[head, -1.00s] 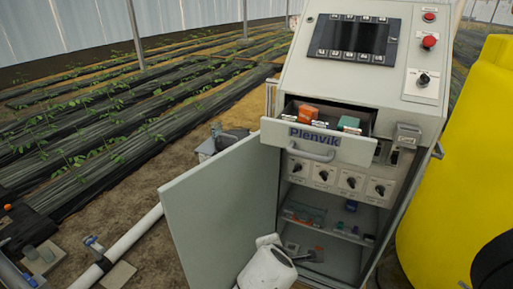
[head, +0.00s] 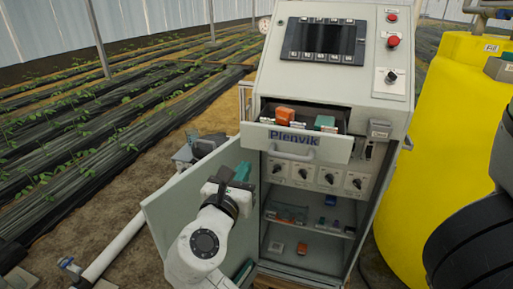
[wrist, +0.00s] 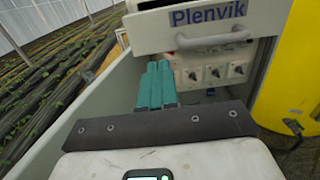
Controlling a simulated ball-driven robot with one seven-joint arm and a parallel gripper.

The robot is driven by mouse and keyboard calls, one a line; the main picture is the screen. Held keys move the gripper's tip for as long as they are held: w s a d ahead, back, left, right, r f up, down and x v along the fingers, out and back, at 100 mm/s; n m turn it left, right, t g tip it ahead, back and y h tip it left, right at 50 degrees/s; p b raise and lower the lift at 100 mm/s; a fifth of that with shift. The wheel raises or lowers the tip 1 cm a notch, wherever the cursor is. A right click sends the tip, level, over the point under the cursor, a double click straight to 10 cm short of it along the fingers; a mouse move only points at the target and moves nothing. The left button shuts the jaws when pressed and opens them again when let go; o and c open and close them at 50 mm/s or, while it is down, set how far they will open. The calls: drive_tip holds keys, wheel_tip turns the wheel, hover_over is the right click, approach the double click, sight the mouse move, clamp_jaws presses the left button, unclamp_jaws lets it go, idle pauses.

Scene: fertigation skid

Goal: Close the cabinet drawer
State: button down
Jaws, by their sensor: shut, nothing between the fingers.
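The grey control cabinet (head: 395,119) stands in the middle of the head view. Its drawer (head: 338,148), marked "Plenvik", is pulled out, with orange and teal boxes inside. The drawer handle (head: 293,154) is a grey bar on the front; it also shows in the wrist view (wrist: 215,41). My gripper (head: 241,171) is raised in front of the cabinet, below and left of the drawer front, apart from it. Its teal fingers (wrist: 156,75) are shut together and empty. In the wrist view they point toward the space under the drawer.
The cabinet door (head: 170,205) hangs open at the left, close beside my gripper. Below the drawer are several knobs (head: 327,179) and a shelf (head: 310,228) with small items. A yellow tank (head: 440,130) stands at the right. A white pipe (head: 118,246) lies at the left.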

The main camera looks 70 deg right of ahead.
sight(275, 116)
drive_tip(key=d, duration=0.6)
drive_tip(key=d+p, duration=0.1)
drive_tip(key=d, duration=0.3)
drive_tip(key=shift+w+d, duration=0.1)
drive_tip(key=shift+w, duration=0.25)
drive_tip(key=shift+d+r+p, duration=0.1)
drive_tip(key=shift+d+p, duration=0.3)
drive_tip(key=shift+d, duration=0.1)
drive_tip(key=d+p, duration=0.1)
drive_tip(key=d, duration=0.5)
drive_tip(key=w+d+p, duration=0.1)
drive_tip(key=d, duration=0.5)
drive_tip(key=d+p, duration=0.1)
drive_tip(key=d, duration=0.5)
drive_tip(key=shift+w+d+p, duration=0.15)
drive_tip(key=shift+w+p, duration=0.1)
drive_tip(key=shift+p, duration=0.15)
drive_tip(key=shift+w+d, duration=0.1)
drive_tip(key=shift+d, duration=0.5)
drive_tip(key=shift+a, duration=0.1)
